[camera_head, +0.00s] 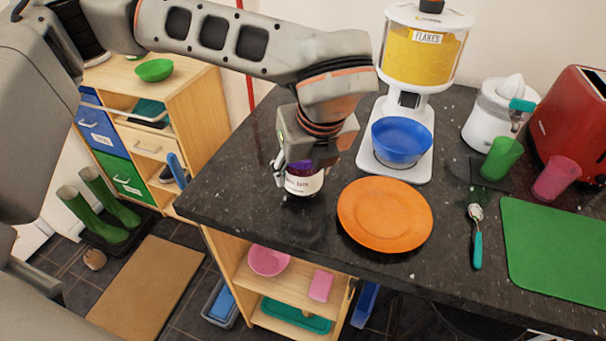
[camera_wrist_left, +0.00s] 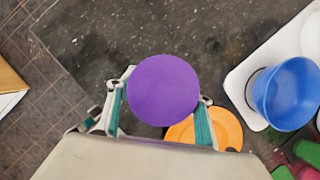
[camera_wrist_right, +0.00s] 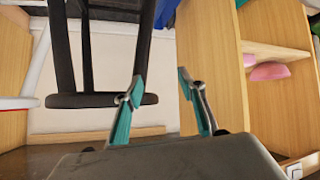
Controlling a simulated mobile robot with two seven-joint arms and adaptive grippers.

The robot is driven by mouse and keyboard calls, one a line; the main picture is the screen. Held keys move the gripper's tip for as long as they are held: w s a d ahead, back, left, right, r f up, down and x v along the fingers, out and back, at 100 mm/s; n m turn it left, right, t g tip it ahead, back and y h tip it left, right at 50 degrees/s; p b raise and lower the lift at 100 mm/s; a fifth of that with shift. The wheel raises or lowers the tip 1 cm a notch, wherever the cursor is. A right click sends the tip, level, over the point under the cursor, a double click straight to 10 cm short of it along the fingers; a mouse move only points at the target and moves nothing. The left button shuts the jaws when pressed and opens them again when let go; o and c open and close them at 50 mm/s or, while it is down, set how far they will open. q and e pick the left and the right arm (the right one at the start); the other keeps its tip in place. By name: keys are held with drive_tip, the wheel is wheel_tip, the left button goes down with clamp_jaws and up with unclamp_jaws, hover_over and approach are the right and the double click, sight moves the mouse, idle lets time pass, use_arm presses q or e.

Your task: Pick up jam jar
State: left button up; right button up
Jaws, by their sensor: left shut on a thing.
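The jam jar (camera_head: 304,181) has a purple lid and a pale label. It is at the left end of the dark granite counter, partly hidden by my left gripper (camera_head: 299,168). In the left wrist view its round purple lid (camera_wrist_left: 163,90) sits between the two fingers of the left gripper (camera_wrist_left: 160,112), which is shut on the jar. I cannot tell whether the jar touches the counter. My right gripper (camera_wrist_right: 160,95) is open and empty, low down in front of wooden shelving.
An orange plate (camera_head: 385,214) lies close right of the jar. A flakes dispenser (camera_head: 420,50) with a blue bowl (camera_head: 402,140) stands behind. A spoon (camera_head: 477,238), green mat (camera_head: 555,250), cups and red toaster (camera_head: 572,125) are further right. The counter's left edge is near.

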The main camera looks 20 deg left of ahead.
use_arm(q)
wheel_tip(320, 180, up, 18)
drive_tip(key=p, duration=0.1)
